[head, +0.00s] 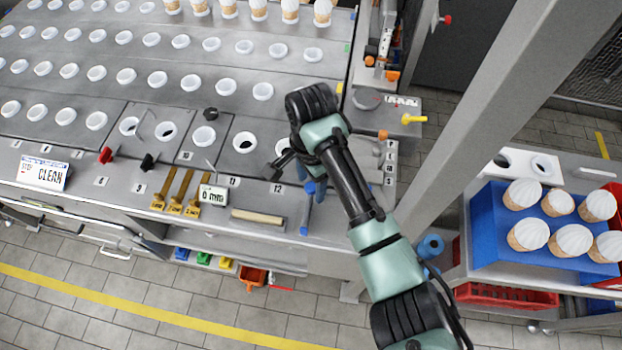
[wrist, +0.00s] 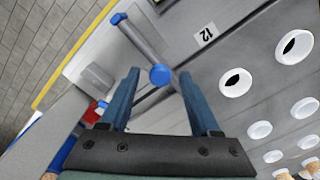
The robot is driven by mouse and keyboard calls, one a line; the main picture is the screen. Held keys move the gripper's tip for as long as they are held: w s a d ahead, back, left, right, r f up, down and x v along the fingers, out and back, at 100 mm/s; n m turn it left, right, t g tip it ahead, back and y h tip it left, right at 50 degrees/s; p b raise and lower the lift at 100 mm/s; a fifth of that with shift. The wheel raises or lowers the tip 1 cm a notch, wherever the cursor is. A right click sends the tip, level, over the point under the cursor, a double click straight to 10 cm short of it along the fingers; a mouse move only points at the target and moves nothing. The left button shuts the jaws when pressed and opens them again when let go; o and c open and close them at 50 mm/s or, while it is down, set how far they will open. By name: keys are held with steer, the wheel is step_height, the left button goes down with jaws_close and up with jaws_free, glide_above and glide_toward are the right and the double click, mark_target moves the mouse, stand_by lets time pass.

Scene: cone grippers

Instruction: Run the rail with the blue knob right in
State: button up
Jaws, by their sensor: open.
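The rail (wrist: 144,43) is a grey rod with a blue knob (wrist: 159,75) standing on it and a blue end cap (wrist: 118,18). In the head view the blue knob (head: 310,187) is beside the number 12 label, and the rail's blue end (head: 303,231) lies at the bench's front edge. My gripper (wrist: 159,72) is open, with one blue finger on each side of the knob in the wrist view. I cannot tell whether either finger touches it. In the head view my arm and hand partly hide the rail's far part.
The bench (head: 60,225) holds rows of white cups and holes. A small display reading 0 mm (head: 213,195), brass-coloured rods (head: 175,188) and a pale bar (head: 257,217) lie left of the rail. A grey post (head: 470,130) and a blue tray (head: 486,225) with cones stand right.

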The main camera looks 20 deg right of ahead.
jaws_close()
stand_by(0.3)
stand_by(1.1)
